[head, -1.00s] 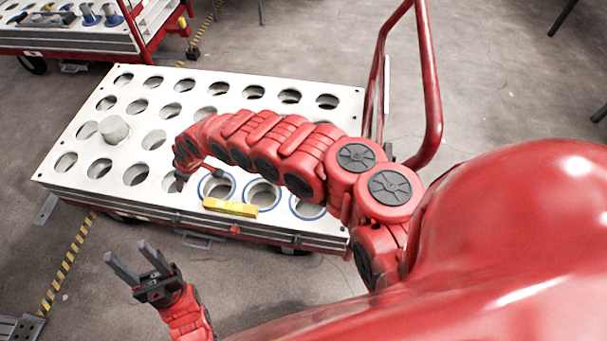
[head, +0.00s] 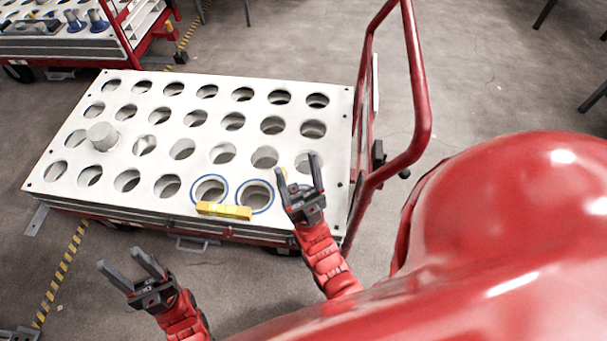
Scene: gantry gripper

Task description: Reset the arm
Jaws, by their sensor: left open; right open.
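My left gripper (head: 132,270) is at the lower left, in front of the cart's near edge. Its two grey fingers are spread and nothing is between them. My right gripper (head: 299,177) is open and empty, with its fingers pointing up in the picture over the near right part of the white cart top (head: 331,165). It hides part of the cart's near right corner. My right arm (head: 325,262) is folded back close to my red body.
The white top has rows of round holes, some ringed in blue. A pale cylinder (head: 102,135) stands at its left, and a yellow block (head: 223,210) lies at the near edge. A red handle rail (head: 417,95) rises at right. Another cart (head: 100,45) stands at the upper left.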

